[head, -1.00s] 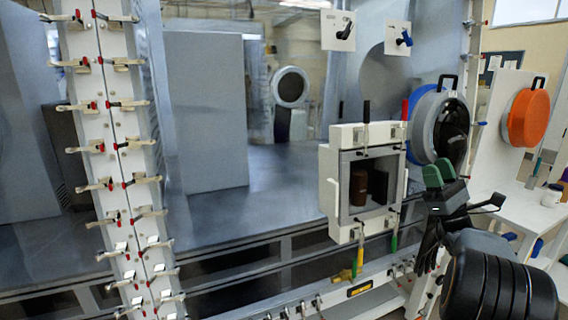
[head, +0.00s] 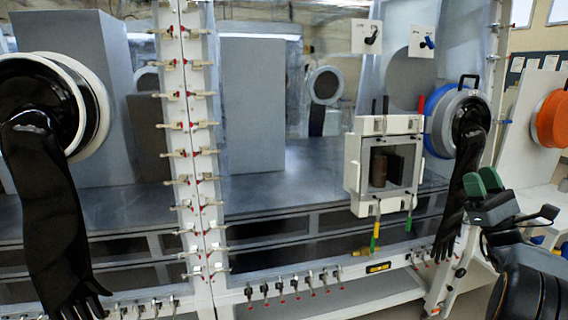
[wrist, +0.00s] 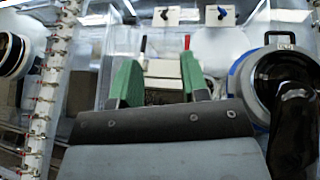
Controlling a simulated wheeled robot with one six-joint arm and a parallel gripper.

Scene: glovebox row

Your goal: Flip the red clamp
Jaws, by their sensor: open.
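The red clamp (head: 421,106) shows as an upright red handle at the top right of the white door frame (head: 353,165). It also shows in the wrist view as a thin red upright (wrist: 187,42). Dark upright handles (head: 385,105) stand to its left. My gripper (head: 482,184) has green fingers and is to the right of and below the red handle in the head view. In the wrist view my gripper (wrist: 160,82) is open and empty, its fingers apart with the frame beyond them. The clamp's lower part is unclear.
A blue-ringed port (head: 440,125) with a hanging black glove (head: 450,220) is close right of the frame. Green and yellow handles (head: 375,235) hang below it. A post with several small red-tipped clamps (head: 190,130) stands left. Another black glove (head: 45,210) hangs far left.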

